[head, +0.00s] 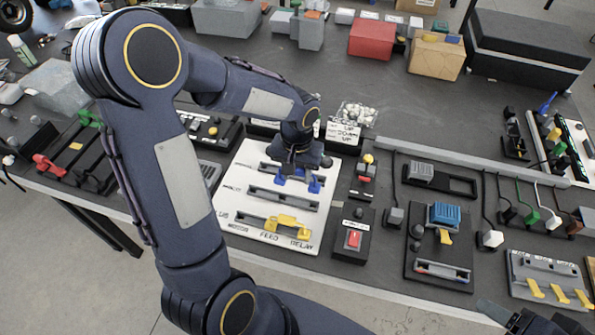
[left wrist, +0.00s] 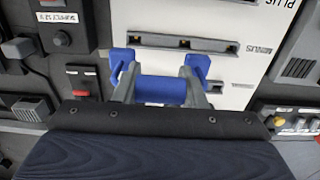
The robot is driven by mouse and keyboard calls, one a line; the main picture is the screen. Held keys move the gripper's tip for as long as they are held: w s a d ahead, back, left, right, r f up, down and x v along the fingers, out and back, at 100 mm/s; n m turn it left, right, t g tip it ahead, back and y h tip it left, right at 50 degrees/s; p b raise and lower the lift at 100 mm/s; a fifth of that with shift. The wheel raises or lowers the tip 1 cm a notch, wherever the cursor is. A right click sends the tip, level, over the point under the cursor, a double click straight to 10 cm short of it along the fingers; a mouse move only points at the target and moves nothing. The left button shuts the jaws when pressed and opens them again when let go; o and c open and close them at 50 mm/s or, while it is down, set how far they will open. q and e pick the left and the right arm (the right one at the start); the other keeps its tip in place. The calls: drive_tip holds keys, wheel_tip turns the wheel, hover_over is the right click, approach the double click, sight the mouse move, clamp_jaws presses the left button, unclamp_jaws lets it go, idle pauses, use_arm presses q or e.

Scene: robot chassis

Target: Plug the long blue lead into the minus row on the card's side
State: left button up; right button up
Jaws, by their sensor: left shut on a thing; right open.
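My left gripper (left wrist: 158,88) is shut on the blue lead (left wrist: 160,90), a blue bar with a block-shaped plug at each end. In the head view the lead's plugs (head: 314,186) show under my left gripper (head: 298,165), between the top and middle rows of the white board (head: 262,233). In the left wrist view both plugs are beside the slotted row labelled MINUS (left wrist: 185,42), slightly on my gripper's side of it. I cannot tell whether they touch the board. My right gripper (head: 540,320) is open at the bottom right, partly cut off.
A yellow lead (head: 285,224) sits in the board's near row. Right of the board are a box with a red button (head: 353,239) and a panel with a blue block (head: 445,215). A grey rail (head: 470,160) crosses behind. My left arm hides much of the left side.

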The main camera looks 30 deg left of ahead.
use_arm(q)
drive_tip(key=shift+f+b, duration=2.45)
drive_tip(key=shift+f, duration=0.45)
drive_tip(key=shift+s+f+b, duration=0.1)
drive_tip(key=shift+f+b, duration=1.25)
drive_tip(key=shift+b, duration=0.1)
drive_tip(key=o, duration=1)
drive_tip(key=shift+o, duration=0.3)
wheel_tip(320, 180, up, 8)
drive_tip(key=shift+f, duration=0.25)
drive_tip(key=shift+r, duration=0.2)
